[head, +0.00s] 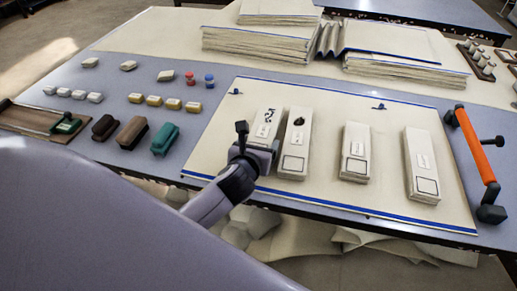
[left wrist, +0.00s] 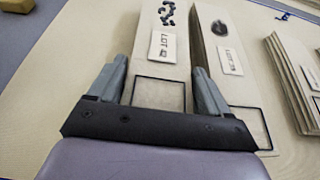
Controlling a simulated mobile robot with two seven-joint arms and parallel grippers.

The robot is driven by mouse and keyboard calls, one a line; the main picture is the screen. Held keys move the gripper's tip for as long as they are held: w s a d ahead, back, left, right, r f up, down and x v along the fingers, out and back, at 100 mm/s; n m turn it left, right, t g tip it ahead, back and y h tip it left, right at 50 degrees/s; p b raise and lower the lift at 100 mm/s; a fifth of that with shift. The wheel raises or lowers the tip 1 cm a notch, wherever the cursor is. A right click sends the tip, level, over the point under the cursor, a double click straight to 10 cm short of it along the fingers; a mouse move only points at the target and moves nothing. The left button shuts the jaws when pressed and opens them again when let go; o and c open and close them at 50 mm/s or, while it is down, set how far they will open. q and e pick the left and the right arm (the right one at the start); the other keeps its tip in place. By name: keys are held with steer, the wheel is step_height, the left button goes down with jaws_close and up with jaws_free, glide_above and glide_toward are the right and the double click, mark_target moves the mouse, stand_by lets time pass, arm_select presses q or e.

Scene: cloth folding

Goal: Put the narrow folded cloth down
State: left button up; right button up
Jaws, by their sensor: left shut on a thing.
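My left gripper (head: 256,154) is shut on a narrow folded cream cloth (head: 268,122) with a dark printed mark, a small label and a square outline. In the left wrist view its fingers lie along the two long sides of this cloth (left wrist: 168,60). The gripper hides its near end in the head view. I cannot tell whether it touches the mat or hangs just above it. A second narrow cloth (head: 295,143) with a dark stain lies close on its right, and the right finger is at the gap between them. My right gripper is not in view.
Two more folded cloths (head: 356,150) (head: 421,165) lie apart on the blue-edged cream mat (head: 390,200). An orange-handled tool (head: 477,148) is at the right. Brushes (head: 132,133) and small blocks stand left. Cloth stacks (head: 258,45) stand behind. Bare mat shows left of the held cloth.

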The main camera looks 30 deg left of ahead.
arm_select(q)
steer(key=shift+f, duration=0.4)
steer(key=o, duration=0.8)
steer(key=shift+o, duration=0.2)
